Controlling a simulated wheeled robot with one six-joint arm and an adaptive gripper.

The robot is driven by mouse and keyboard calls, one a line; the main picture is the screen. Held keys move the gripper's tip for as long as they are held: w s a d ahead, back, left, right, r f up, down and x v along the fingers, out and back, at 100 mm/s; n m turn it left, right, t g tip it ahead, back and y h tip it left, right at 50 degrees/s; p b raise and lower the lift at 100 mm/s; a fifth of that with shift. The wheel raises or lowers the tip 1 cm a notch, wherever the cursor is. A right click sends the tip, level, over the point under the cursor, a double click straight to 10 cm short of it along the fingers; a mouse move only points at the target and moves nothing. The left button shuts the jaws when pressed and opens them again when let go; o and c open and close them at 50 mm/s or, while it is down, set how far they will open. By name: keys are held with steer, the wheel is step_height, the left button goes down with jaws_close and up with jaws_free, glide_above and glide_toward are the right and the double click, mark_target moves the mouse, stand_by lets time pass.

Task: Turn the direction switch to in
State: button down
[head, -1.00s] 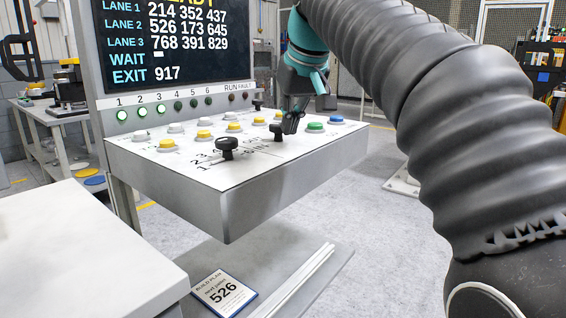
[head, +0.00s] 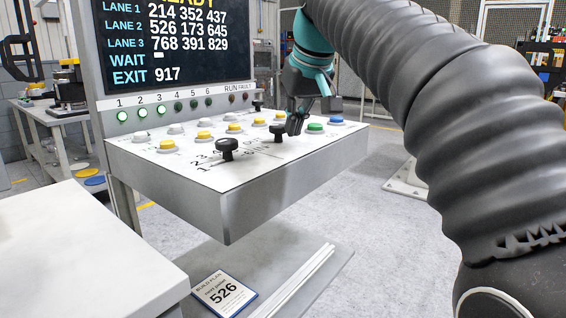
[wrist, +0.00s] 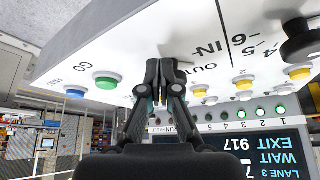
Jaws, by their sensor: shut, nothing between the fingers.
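The direction switch (head: 278,132) is a small black knob on the white sloped panel, near the printed IN and OUT marks. Its pointing direction is too small to tell. My gripper (head: 295,126) is shut and empty, with its tips down close to the panel just right of the knob. I cannot tell whether they touch it. In the wrist view my shut fingers (wrist: 158,68) stand over the panel beside the OUT print, with the IN print (wrist: 211,49) to their right. The switch is not clearly seen there, likely behind the fingers.
A larger black selector knob (head: 227,148) stands left of the switch. Yellow and white buttons line the panel behind. A green button (head: 315,127) and a blue button (head: 336,120) lie right of my gripper. A display (head: 175,45) rises behind the panel.

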step_height(320, 180, up, 6)
stand_by(0.6)
steer(key=shift+s, duration=0.1)
